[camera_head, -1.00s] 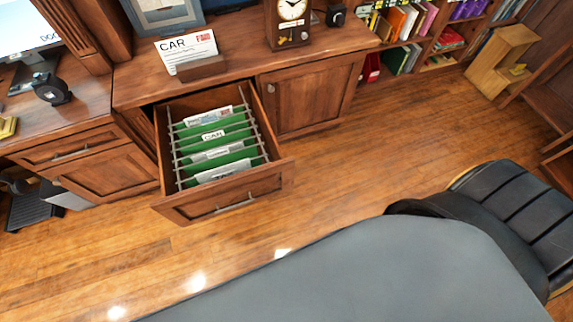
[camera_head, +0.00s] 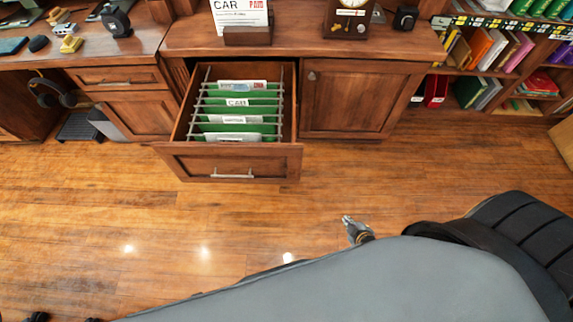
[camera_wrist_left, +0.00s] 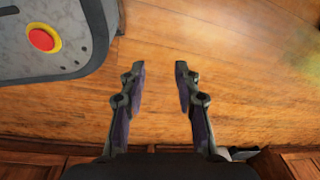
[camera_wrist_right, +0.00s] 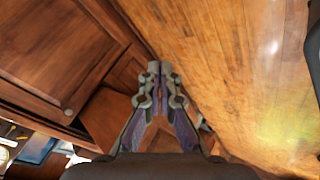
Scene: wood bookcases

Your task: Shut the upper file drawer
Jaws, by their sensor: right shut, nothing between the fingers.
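The upper file drawer (camera_head: 229,162) is pulled far out of the wood cabinet in the head view, its front panel facing me. A metal handle (camera_head: 232,175) sits on the panel. Green hanging folders (camera_head: 240,112) with white labels stand inside, between metal rails. My right gripper (camera_head: 347,219) is shut and empty, to the right of the drawer front and nearer me, apart from it. It also shows shut in the right wrist view (camera_wrist_right: 160,70). My left gripper (camera_wrist_left: 160,70) is open and empty above the wood floor in the left wrist view.
A closed cabinet door (camera_head: 342,100) is right of the drawer. A card (camera_head: 242,14) and a clock (camera_head: 350,18) stand on the cabinet top. Bare floor (camera_head: 130,210) lies before the drawer.

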